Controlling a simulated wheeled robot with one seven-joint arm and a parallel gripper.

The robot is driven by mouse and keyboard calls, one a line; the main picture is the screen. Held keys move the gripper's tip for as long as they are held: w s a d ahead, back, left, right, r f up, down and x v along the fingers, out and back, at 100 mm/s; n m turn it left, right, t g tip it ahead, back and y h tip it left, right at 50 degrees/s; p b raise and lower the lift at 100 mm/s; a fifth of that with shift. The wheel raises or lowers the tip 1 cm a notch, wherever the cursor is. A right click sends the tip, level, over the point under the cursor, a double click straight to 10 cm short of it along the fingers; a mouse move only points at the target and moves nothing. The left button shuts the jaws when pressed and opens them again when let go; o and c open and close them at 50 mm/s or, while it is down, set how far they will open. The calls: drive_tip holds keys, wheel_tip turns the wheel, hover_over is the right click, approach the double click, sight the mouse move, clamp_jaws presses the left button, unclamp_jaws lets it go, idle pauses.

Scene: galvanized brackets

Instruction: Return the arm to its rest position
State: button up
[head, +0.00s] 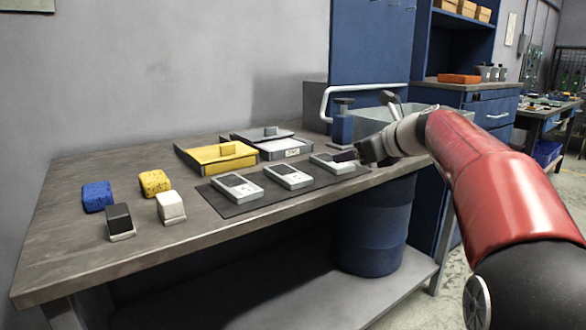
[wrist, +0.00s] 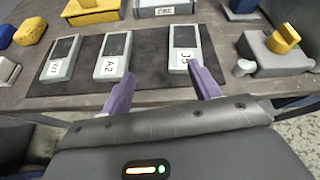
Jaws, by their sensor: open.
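My red arm reaches in from the right in the head view, with my gripper (head: 352,154) near the right end of the dark mat (head: 225,207). In the wrist view my gripper (wrist: 162,90) is open, its two purple fingers apart with nothing between them. Three grey devices with dark screens lie in a row on the mat: a left one (head: 238,188), a middle one marked A2 (head: 288,177) and a right one (head: 332,164). The right device also shows in the wrist view (wrist: 185,48), just beyond the fingertips.
A yellow tray (head: 222,160) and a grey tray (head: 280,147) stand behind the mat. Blue (head: 97,196) and yellow (head: 154,182) sponges and two small blocks sit at left. A vise-like tool (head: 342,122) stands at the bench's right end, beside a blue cabinet. The bench front is clear.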

drive_tip(key=s+f+n+g+h, duration=0.1)
drive_tip(key=s+f+n+h, duration=0.1)
drive_tip(key=s+f+n, duration=0.5)
drive_tip(key=s+d+f+n+g+h, duration=0.1)
drive_tip(key=s+f+n, duration=0.7)
drive_tip(key=s, duration=0.9)
drive_tip(key=s+f+n+g+h, duration=0.3)
drive_tip(key=s+f+n, duration=0.5)
drive_tip(key=s+n, duration=0.4)
drive_tip(key=shift+s+d+h, duration=0.3)
drive_tip(key=shift+s+h, duration=0.25)
drive_tip(key=shift+h, duration=0.25)
drive_tip(key=shift+a+r, duration=0.1)
